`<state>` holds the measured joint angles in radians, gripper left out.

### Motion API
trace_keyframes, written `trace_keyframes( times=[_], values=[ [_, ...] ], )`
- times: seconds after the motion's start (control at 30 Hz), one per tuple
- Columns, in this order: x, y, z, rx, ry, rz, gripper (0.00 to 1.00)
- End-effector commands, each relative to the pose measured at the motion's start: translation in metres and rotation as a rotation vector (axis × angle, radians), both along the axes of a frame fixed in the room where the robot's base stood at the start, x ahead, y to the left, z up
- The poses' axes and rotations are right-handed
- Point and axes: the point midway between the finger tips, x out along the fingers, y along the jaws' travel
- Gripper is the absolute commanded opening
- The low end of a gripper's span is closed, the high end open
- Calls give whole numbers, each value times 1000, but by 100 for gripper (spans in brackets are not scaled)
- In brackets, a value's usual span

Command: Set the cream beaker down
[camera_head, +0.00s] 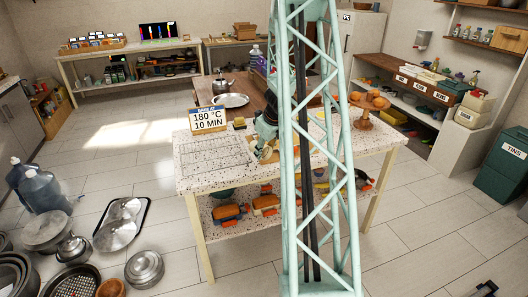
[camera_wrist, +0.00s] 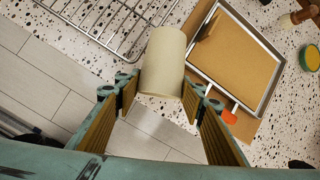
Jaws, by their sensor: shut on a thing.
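The cream beaker (camera_wrist: 163,62) is a plain pale cylinder in the middle of the wrist view. My gripper (camera_wrist: 160,92) is shut on it, with one finger on each side. The beaker overlaps the edge of the speckled worktop (camera_wrist: 183,22) in this view. I cannot tell its height above the top or whether it touches anything. In the head view the worktop (camera_head: 188,178) stands in the middle, and my own lattice column hides most of my gripper and the beaker.
A wire rack (camera_wrist: 112,22) lies left of the beaker. A metal-framed cork-coloured tray (camera_wrist: 236,58) lies to its right, with an orange piece (camera_wrist: 230,114) near it. A sign (camera_head: 208,119) stands at the worktop's back left.

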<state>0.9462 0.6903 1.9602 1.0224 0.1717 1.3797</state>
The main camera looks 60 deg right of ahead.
Motion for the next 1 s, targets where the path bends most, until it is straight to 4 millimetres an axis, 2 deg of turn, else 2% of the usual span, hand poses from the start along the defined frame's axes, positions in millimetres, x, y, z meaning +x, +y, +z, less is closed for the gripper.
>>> trace_keyframes(
  times=[1.0],
  values=[
    [-88,89,11,-1,0,0,25]
  ],
)
